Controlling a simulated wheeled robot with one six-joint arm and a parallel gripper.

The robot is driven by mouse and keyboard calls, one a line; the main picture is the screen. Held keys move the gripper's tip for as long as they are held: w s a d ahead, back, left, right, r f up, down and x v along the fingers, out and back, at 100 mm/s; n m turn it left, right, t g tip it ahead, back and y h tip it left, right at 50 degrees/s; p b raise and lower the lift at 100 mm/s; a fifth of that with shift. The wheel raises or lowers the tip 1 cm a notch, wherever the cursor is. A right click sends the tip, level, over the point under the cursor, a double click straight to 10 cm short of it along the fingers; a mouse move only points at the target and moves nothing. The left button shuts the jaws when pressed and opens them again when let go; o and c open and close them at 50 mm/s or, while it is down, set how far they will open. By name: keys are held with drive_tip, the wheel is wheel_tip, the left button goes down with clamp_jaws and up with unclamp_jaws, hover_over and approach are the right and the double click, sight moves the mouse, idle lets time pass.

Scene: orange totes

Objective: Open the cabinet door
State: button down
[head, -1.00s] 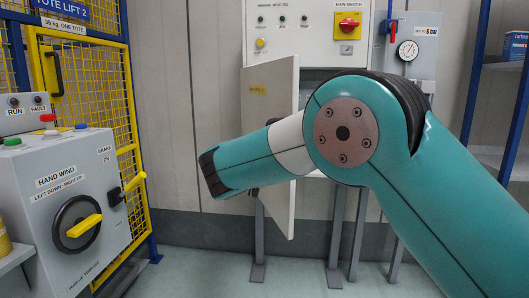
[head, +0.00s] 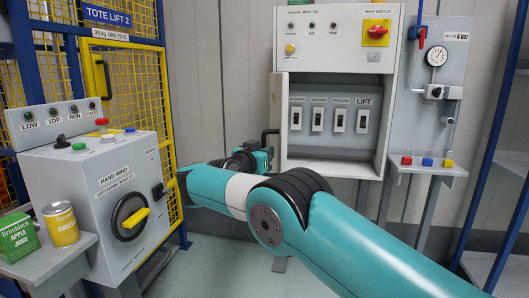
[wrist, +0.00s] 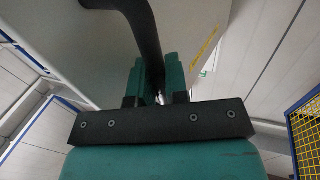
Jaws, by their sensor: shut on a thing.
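The cabinet (head: 340,166) stands open in the head view, with several labelled breakers showing inside. Its pale door fills much of the wrist view (wrist: 85,55), with a yellow label on it. In the head view the door is seen nearly edge-on at the cabinet's left side, so its face is hidden there. My gripper (wrist: 158,92) is shut on the door's black handle (wrist: 143,35), which runs between the two green fingers. In the head view my gripper (head: 262,157) is at the handle (head: 269,134), left of the cabinet opening, partly hidden by my arm.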

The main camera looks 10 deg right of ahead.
drive_tip(key=shift+s+a, duration=0.1)
drive_tip(key=shift+a, duration=0.1)
drive_tip(key=c, duration=1.2)
unclamp_jaws()
drive_tip(key=shift+s+a, duration=0.1)
drive_tip(key=shift+a, duration=0.05)
drive_tip(key=shift+o, duration=0.2)
